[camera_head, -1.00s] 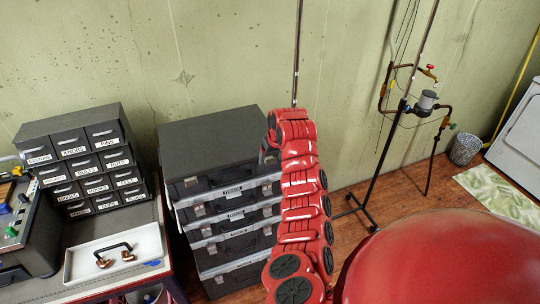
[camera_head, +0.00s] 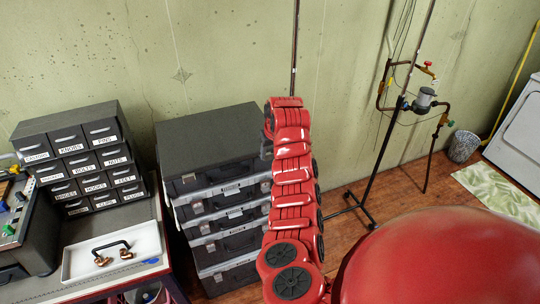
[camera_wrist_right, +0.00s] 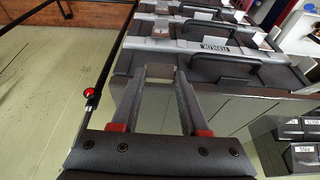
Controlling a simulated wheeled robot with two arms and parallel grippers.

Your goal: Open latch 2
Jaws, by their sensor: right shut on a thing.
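A stack of dark cases (camera_head: 208,133) with grey metal bands stands against the wall in the head view. Small metal latches (camera_head: 189,184) show on the left of their fronts; those on the right are hidden behind my right arm. My right gripper (camera_head: 267,138) is at the right front edge of the top case, mostly hidden by the arm. In the right wrist view the gripper (camera_wrist_right: 160,76) is shut on a small metal latch (camera_wrist_right: 161,72) at the top case's seam. No latch number is readable. My left gripper is not in view.
A black drawer cabinet (camera_head: 75,155) and a white tray (camera_head: 112,252) with a handle stand on the bench at left. A thin pole rises behind the stack. A pipe stand (camera_head: 385,150) is right, with open wooden floor around it.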

